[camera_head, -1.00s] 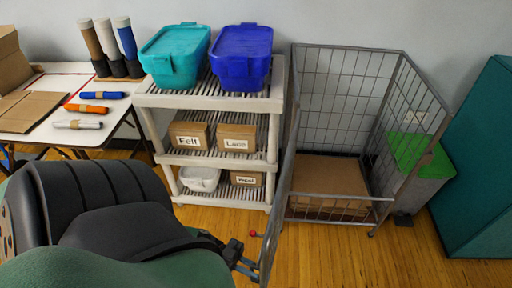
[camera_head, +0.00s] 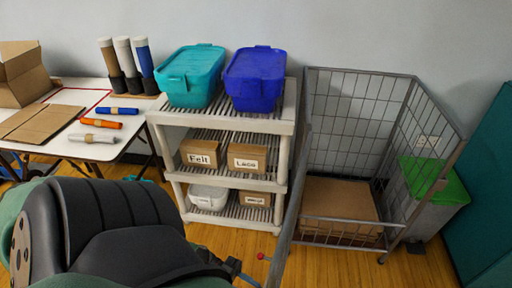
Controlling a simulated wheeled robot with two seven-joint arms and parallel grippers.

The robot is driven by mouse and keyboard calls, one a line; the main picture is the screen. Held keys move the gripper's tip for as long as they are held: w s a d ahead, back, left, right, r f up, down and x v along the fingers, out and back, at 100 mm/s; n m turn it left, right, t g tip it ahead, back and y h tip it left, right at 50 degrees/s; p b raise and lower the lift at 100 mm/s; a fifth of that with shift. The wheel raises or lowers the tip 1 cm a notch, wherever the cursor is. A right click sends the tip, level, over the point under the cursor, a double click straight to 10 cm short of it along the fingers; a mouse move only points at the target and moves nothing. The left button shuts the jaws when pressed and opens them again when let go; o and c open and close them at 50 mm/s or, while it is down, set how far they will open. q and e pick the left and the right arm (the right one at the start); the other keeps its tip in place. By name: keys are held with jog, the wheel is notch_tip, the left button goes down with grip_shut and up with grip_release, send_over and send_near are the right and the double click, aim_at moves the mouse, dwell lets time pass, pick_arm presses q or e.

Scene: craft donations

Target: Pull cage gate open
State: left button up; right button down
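The grey wire cage (camera_head: 357,78) stands right of the shelf, with a flat brown cardboard piece (camera_head: 340,200) inside. Its front is open above a low front rail. The cage gate (camera_head: 287,225) stands swung out toward me at the cage's left side, seen nearly edge-on; its near end is cut off by the bottom edge. A small red ball (camera_head: 261,256) shows just left of the gate. My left gripper (camera_head: 247,279) is low in the picture, beside the gate's left face. Its fingertips are small and partly cut off, so contact and grip are unclear. My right gripper is out of view.
A white shelf (camera_head: 220,120) holds a teal bin (camera_head: 190,77), a blue bin (camera_head: 254,79) and labelled boxes. A table (camera_head: 95,150) with rolls stands left. A grey bin with a green lid (camera_head: 433,181) stands right of the cage. Wooden floor before the cage is clear.

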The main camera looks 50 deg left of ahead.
pick_arm(q)
jog(key=shift+v, duration=2.3)
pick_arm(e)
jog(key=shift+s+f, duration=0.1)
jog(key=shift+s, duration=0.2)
